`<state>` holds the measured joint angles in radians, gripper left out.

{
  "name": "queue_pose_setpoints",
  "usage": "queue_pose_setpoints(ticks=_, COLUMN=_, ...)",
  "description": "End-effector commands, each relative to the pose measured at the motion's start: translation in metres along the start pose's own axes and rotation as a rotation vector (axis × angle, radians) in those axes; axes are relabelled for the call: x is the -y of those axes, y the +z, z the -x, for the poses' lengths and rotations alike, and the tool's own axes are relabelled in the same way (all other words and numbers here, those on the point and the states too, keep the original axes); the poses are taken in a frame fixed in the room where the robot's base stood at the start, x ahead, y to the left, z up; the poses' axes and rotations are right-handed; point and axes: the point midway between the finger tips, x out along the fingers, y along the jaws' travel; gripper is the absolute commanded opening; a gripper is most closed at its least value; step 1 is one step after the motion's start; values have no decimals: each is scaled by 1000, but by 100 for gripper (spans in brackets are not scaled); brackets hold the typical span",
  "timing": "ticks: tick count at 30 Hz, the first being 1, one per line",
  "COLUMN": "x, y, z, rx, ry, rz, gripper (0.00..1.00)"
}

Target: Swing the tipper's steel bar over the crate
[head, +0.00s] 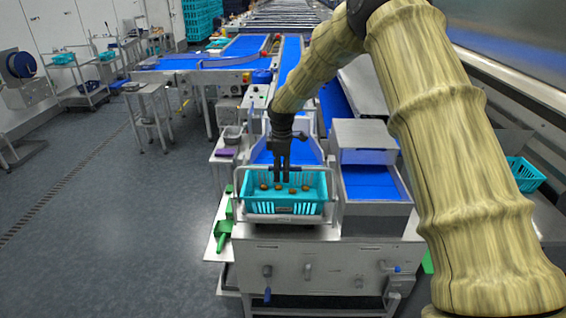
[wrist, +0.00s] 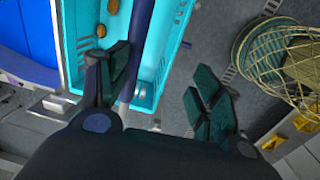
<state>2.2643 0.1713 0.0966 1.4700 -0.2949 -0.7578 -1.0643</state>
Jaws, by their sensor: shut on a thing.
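The turquoise crate (head: 262,207) sits in the tipper (head: 320,262), with several brown dates on its floor. The tipper's thin steel bar (head: 247,168) shows as a pale frame along the crate's sides and far edge. My gripper (head: 282,181) points down at the crate's far half, its fingers overlapping the crate in the head view. In the wrist view my gripper (wrist: 165,88) has a dark bar (wrist: 140,45) running between its fingers, close beside the left one, with the crate (wrist: 88,42) behind. I take this for the steel bar in my grip; the contact itself is hidden.
Blue conveyor belts (head: 235,46) run behind the tipper. A steel hood over a blue belt (head: 370,184) stands close on the right. A small side table (head: 150,90) stands left. The floor at left is mostly clear.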

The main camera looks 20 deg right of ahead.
Motion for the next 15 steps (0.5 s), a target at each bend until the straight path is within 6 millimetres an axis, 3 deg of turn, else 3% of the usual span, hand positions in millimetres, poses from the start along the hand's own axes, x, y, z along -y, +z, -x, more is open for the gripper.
queue_pose_setpoints(ticks=1, x=4, y=0, z=-8, rx=3, ry=-15, rz=0, gripper=44)
queue_pose_setpoints(ticks=8, x=-8, y=0, z=-12, rx=3, ry=-14, rz=1, gripper=34)
queue_pose_setpoints(ticks=15, x=-20, y=0, z=-17, rx=3, ry=-15, rz=1, gripper=34)
